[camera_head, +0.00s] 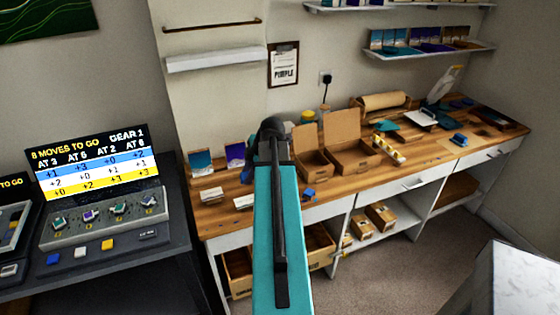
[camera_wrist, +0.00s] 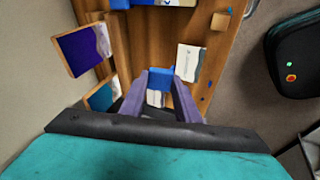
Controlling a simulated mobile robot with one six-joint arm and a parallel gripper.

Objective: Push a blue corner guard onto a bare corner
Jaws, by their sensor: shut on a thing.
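In the wrist view my gripper (camera_wrist: 160,92) is shut on a small blue piece, which looks like a blue corner guard (camera_wrist: 160,74). It is held between the two purple-grey fingers, above the wooden bench. A pale panel or card (camera_wrist: 190,60) lies just beyond and to the right of the fingers. A purple-and-white panel (camera_wrist: 82,50) and a teal-and-white panel (camera_wrist: 101,97) are to the left. I cannot tell which corner is bare. In the head view my arm hides the fingers and held piece. Another small blue piece (camera_head: 308,192) lies near the bench's front edge.
The wooden bench (camera_head: 350,190) runs along the wall. Open cardboard boxes (camera_head: 352,157) stand right of my arm. White cards (camera_head: 211,194) lie left, with upright panels (camera_head: 201,163) behind. A console with a screen (camera_head: 95,170) stands at far left. Floor shows at right.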

